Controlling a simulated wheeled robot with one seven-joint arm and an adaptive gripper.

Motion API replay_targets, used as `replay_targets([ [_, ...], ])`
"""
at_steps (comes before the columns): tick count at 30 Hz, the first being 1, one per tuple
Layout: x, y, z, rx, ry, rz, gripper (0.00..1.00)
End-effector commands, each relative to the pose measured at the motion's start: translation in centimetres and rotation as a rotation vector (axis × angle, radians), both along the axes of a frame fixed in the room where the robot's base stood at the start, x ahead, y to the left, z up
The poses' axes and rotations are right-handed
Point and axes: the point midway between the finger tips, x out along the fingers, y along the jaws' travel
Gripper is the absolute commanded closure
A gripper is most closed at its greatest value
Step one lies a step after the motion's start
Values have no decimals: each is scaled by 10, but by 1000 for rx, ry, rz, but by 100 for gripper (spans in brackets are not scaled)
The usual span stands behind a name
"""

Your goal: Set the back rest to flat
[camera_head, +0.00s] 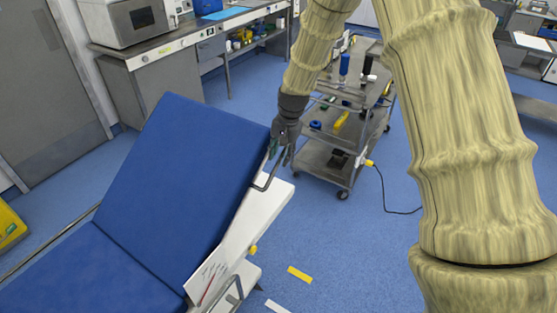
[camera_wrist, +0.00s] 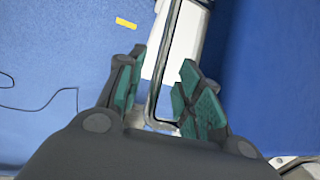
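The blue back rest (camera_head: 175,180) of the operating table is tilted up at an angle from the blue seat section (camera_head: 80,275). In the wrist view its blue side (camera_wrist: 265,85) is at the right. A metal side rail or handle (camera_head: 266,170) runs along the upper right edge of the back rest. My gripper (camera_head: 283,155) is at that edge. In the wrist view the metal bar (camera_wrist: 164,70) passes between the green-padded fingers of my gripper (camera_wrist: 160,85). The fingers are apart, with gaps visible beside the bar.
A grey trolley (camera_head: 325,160) with bottles stands behind my gripper. A workbench (camera_head: 190,40) with a microwave-like device (camera_head: 123,20) is at the back left. A white panel (camera_head: 255,215) lies beside the back rest. Blue floor (camera_head: 350,250) is open at the right, with a dark cable (camera_head: 385,195) on it.

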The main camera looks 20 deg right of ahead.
Motion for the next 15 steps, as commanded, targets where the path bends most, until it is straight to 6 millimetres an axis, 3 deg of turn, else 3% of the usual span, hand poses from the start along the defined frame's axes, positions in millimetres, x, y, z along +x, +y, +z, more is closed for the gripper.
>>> replay_targets([
  [9, 3, 5, -31, 1, 2, 1, 65],
  [15, 5, 6, -39, 0, 0, 1, 65],
])
